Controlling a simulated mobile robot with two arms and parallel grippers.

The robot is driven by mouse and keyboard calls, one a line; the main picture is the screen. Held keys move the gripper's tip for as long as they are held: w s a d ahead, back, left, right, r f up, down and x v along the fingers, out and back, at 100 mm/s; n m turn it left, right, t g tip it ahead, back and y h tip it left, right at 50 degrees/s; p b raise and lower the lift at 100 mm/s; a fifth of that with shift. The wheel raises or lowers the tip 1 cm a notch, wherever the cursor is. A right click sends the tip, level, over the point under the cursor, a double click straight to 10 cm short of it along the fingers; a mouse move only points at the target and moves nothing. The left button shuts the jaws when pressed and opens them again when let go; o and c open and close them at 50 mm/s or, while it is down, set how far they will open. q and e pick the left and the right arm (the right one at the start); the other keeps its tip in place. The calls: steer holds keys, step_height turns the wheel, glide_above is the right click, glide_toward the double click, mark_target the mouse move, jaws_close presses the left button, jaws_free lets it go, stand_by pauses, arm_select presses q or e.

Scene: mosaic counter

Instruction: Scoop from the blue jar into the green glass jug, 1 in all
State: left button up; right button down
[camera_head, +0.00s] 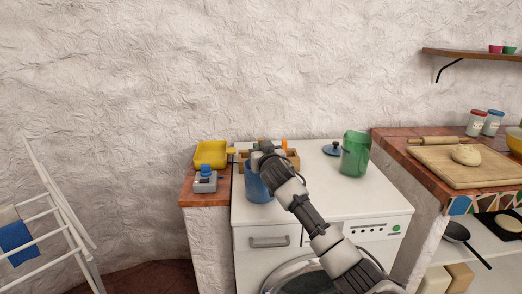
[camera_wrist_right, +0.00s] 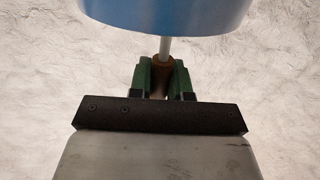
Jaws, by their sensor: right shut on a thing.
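The blue jar (camera_head: 257,186) stands at the left front of the white washing machine's top. My right gripper (camera_head: 258,152) is over the jar's mouth, and its arm hides part of the jar. In the right wrist view, my right gripper (camera_wrist_right: 159,80) is shut on the brown handle of a scoop (camera_wrist_right: 164,48). The scoop's thin shaft disappears behind the edge of the blue jar (camera_wrist_right: 165,14). The scoop's head and the jar's contents are hidden. The green glass jug (camera_head: 355,155) stands upright to the right, apart from the gripper. My left gripper is not in view.
A blue lid (camera_head: 333,149) lies left of the jug. A wooden tray (camera_head: 293,158) is behind the arm. A yellow bin (camera_head: 210,153) and a grey device (camera_head: 205,184) sit on the left ledge. Free white top lies between jar and jug.

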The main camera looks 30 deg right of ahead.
steer(key=shift+r+p, duration=4.55)
steer(key=shift+r, duration=0.7)
steer(key=shift+f, duration=0.1)
